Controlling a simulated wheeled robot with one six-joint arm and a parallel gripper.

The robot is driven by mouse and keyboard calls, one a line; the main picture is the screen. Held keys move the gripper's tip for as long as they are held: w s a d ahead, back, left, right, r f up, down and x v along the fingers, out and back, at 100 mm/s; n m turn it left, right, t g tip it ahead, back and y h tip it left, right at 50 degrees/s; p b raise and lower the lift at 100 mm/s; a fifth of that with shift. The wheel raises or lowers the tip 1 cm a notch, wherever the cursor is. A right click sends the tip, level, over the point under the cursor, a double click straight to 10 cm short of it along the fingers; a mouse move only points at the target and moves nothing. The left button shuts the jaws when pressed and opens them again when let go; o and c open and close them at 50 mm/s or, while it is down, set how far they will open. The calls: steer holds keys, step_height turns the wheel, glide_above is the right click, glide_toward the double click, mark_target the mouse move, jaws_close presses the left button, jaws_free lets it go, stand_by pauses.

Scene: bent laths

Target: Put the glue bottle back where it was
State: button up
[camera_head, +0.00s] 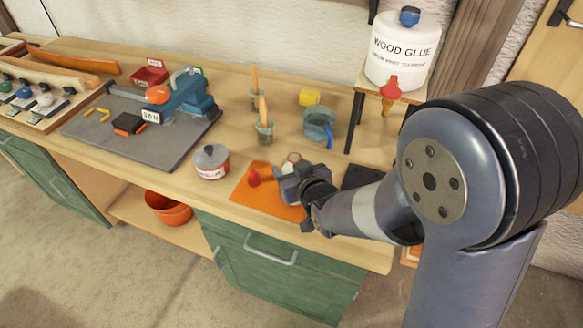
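My gripper (290,185) is low over the right part of an orange mat (263,199) on the bench. A small white, reddish-rimmed round thing (293,157) shows just behind it. It may be the top of the glue bottle, but my gripper hides most of it. I cannot tell whether the fingers are around it or only in front of it. A small red cap-like piece (253,178) is on the mat, left of my gripper. A large white wood glue jug (401,52) with a red tap stands on a raised stand at the back right.
A lidded pot (211,163) stands left of the mat. Brush jars (264,132), a yellow block (309,97) and a blue-grey cup (319,124) stand behind. A dark pad (360,177) lies right of my gripper. A grey mat with a blue clamp-like tool (185,94) fills the left.

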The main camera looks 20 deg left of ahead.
steer(key=shift+f+b, duration=0.2)
steer(key=shift+b, duration=0.1)
steer(key=o, duration=1.3)
steer(key=shift+c, duration=0.2)
steer(key=shift+r+p, duration=0.2)
steer(key=shift+p, duration=0.1)
steer(key=shift+s+d+r, duration=0.1)
steer(key=v, duration=1.1)
steer(key=shift+s+d+b, duration=0.25)
steer(key=shift+b, duration=0.05)
